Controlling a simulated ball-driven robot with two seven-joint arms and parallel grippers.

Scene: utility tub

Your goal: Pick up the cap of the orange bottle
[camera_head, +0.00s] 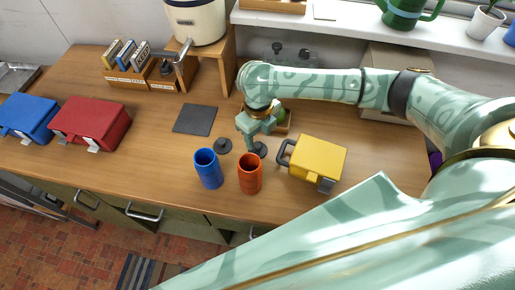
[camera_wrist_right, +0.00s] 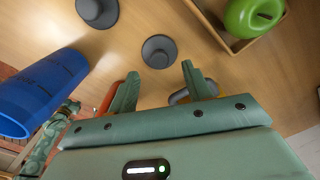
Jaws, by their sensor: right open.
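The orange bottle (camera_head: 250,174) stands uncapped near the front edge of the table, with the blue bottle (camera_head: 208,169) to its left; the blue one also shows in the wrist view (camera_wrist_right: 40,92). Two dark grey caps lie flat on the table behind them. The cap behind the orange bottle (camera_head: 261,149) sits just beyond my right fingertips in the wrist view (camera_wrist_right: 160,51). The other cap (camera_head: 222,145) is behind the blue bottle. My right gripper (camera_wrist_right: 160,70) is open and empty, pointing down near the nearer cap. In the wrist view its left finger partly hides the orange bottle.
A yellow box with a grey handle (camera_head: 318,158) stands right of the orange bottle. A wooden tray (camera_wrist_right: 248,42) with a green apple-like object (camera_wrist_right: 252,16) is close to the gripper. A dark flat mat (camera_head: 195,120) lies left. Red (camera_head: 92,121) and blue (camera_head: 28,116) boxes stand far left.

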